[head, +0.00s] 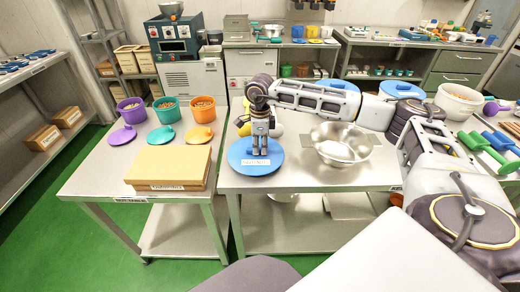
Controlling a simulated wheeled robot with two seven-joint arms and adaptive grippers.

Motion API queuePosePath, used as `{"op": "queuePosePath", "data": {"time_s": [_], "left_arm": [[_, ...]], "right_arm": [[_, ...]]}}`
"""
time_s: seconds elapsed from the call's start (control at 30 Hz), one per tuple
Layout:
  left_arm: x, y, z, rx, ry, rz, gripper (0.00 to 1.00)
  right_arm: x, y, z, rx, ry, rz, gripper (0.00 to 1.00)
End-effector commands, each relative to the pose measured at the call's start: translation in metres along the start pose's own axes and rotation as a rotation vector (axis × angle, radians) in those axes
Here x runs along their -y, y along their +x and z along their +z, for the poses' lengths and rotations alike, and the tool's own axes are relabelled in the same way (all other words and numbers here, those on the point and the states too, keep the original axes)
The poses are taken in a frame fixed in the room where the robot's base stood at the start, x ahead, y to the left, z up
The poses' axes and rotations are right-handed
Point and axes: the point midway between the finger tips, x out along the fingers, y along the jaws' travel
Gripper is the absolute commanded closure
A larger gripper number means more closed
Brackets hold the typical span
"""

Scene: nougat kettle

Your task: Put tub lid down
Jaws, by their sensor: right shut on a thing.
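A round blue tub lid (236,160) with a white label shows at the left part of the middle steel table. My right gripper (260,150) reaches down over it from above and is shut on its middle; the fingertips hide the grip itself. The lid looks level. I cannot tell whether it touches the table top or is just above it. My left gripper is not in view.
A metal bowl (340,147) stands right of the lid. A tan box (168,168) sits on the left table (96,183), near its front. Purple (130,112), teal (166,111) and orange (202,110) tubs stand behind it, with lids beside them.

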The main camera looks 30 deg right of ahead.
Motion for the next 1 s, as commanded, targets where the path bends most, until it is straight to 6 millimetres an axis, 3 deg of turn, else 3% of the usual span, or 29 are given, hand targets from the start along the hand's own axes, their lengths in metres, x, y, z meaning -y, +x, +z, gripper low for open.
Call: {"op": "queuePosePath", "data": {"time_s": [0.17, 0.67, 0.7, 0.8, 1.0], "left_arm": [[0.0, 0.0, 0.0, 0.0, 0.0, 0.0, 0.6], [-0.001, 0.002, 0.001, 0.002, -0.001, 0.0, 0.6], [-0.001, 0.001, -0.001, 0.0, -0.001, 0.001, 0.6], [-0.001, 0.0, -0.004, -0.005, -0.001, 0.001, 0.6], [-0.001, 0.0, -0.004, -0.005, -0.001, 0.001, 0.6]], "right_arm": [[0.0, 0.012, 0.0, 0.001, 0.0, 0.0, 1.0], [-0.001, 0.016, 0.0, 0.001, -0.001, 0.001, 1.0], [0.0, 0.015, 0.0, 0.001, -0.001, 0.001, 0.78], [0.0, 0.015, 0.0, 0.001, -0.001, 0.001, 0.65], [0.0, 0.015, 0.0, 0.001, -0.001, 0.0, 0.61]]}}
